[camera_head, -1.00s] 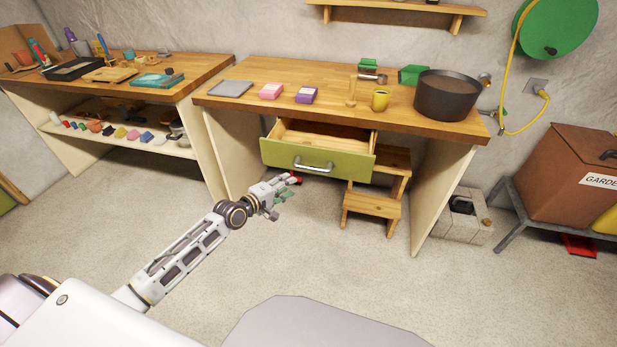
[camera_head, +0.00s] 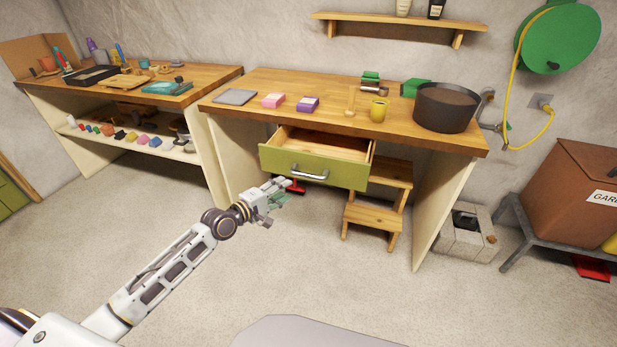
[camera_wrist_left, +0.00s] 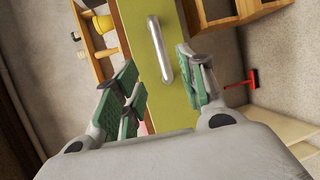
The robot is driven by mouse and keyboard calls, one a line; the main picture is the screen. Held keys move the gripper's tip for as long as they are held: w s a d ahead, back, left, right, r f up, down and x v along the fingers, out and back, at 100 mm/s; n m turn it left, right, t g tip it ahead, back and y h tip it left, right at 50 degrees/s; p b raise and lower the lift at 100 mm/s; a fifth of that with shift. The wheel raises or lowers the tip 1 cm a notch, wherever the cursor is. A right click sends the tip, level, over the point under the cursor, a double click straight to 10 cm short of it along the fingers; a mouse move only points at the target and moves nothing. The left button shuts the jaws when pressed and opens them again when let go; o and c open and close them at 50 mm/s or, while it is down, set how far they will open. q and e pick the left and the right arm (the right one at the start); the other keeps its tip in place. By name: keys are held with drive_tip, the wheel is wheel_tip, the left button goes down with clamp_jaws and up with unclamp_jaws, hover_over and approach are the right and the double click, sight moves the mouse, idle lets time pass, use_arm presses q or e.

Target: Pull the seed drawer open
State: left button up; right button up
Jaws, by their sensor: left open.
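The seed drawer (camera_head: 335,171) has a green front and a metal bar handle (camera_head: 309,172), and it stands pulled out under the workbench with its wooden inside showing. My left gripper (camera_head: 281,190) is in front of the drawer, just below and left of the handle in the head view. In the left wrist view the open left gripper (camera_wrist_left: 165,92) has its green-padded fingers apart, with the green drawer front between and beyond them. The handle (camera_wrist_left: 160,50) shows there ahead of the fingers, and I see no grip on it. My right gripper is not in view.
The workbench (camera_head: 240,112) carries a black pot (camera_head: 446,107), a yellow mug (camera_head: 378,110) and seed packets. A wooden step stool (camera_head: 376,215) stands right of the drawer under the bench. The floor in front is clear.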

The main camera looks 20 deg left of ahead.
use_arm(q)
drive_tip(key=shift+w, duration=0.15)
approach(307, 177)
drive_tip(key=shift+w, duration=1.15)
drive_tip(key=shift+w+d+f+b, duration=0.25)
drive_tip(key=shift+w+d+b, duration=0.1)
drive_tip(key=shift+w+d, duration=0.3)
drive_tip(key=shift+w+d+f+b, duration=0.25)
drive_tip(key=shift+w+d, duration=0.25)
drive_tip(key=shift+w, duration=0.25)
drive_tip(key=shift+b+x, duration=0.4)
drive_tip(key=shift+x, duration=1.2)
drive_tip(key=shift+w+d+f, duration=0.15)
drive_tip(key=shift+w+d, duration=0.05)
drive_tip(key=shift+w, duration=0.3)
drive_tip(key=shift+w+d, duration=0.2)
drive_tip(key=shift+w, duration=0.3)
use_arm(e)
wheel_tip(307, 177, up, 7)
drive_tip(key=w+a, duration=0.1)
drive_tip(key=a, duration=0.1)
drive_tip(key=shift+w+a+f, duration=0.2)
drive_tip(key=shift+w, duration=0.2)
